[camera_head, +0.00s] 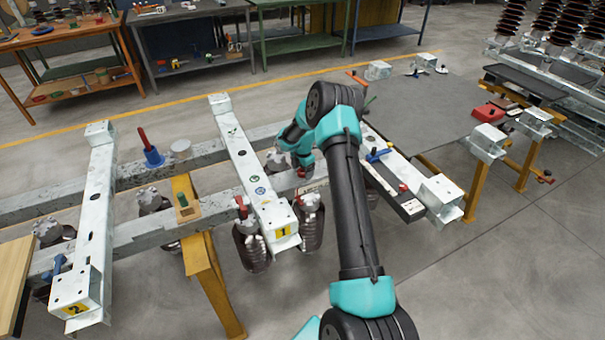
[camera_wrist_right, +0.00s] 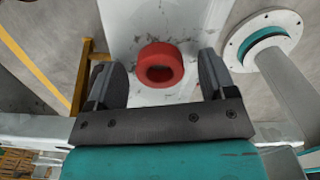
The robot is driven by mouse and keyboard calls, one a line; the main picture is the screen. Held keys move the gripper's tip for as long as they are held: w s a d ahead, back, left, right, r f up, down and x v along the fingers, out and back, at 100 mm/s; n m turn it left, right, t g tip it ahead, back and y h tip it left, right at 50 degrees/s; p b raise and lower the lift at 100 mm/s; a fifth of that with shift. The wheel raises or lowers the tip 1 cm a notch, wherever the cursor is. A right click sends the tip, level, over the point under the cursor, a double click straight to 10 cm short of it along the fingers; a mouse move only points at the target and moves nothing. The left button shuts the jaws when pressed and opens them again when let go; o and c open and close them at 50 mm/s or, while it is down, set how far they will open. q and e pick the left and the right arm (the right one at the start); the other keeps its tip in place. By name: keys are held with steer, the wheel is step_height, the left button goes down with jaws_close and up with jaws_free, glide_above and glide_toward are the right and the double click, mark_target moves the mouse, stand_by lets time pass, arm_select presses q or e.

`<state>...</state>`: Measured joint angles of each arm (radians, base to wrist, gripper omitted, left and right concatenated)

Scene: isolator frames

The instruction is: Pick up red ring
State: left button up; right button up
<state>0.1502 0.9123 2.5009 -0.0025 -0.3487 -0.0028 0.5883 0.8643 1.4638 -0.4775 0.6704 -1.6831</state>
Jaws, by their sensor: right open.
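The red ring (camera_wrist_right: 147,62) lies flat on a pale metal beam in the right wrist view, with its hole facing the camera. My right gripper (camera_wrist_right: 161,64) is open, with its two dark fingers on either side of the ring in that picture and a gap to each side. Nothing is held between them. I cannot tell how far the fingers are above the beam. In the head view the right arm's teal wrist (camera_head: 297,140) is over the middle of the frames, and the fingers and ring are mostly hidden. My left gripper is not in view.
A white beam (camera_head: 243,160) labelled 1 crosses the grey rails left of my right arm. Another beam (camera_head: 95,210) labelled 2 lies at the left. A blue-and-red tool (camera_head: 152,155) stands on the rails. Workbenches (camera_head: 190,40) line the back. Dark insulators hang below the rails.

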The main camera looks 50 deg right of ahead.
mark_target(303, 172)
stand_by(0.3)
steer(key=c, duration=1)
steer(key=shift+r, duration=0.1)
steer(key=shift+r, duration=1.55)
steer(key=shift+s+a+r, duration=0.2)
steer(key=s+a, duration=0.3)
steer(key=a, duration=0.1)
steer(key=s+a+r, duration=0.1)
steer(key=s+a, duration=0.6)
steer(key=shift+a+r, duration=0.2)
steer(key=shift+a, duration=0.15)
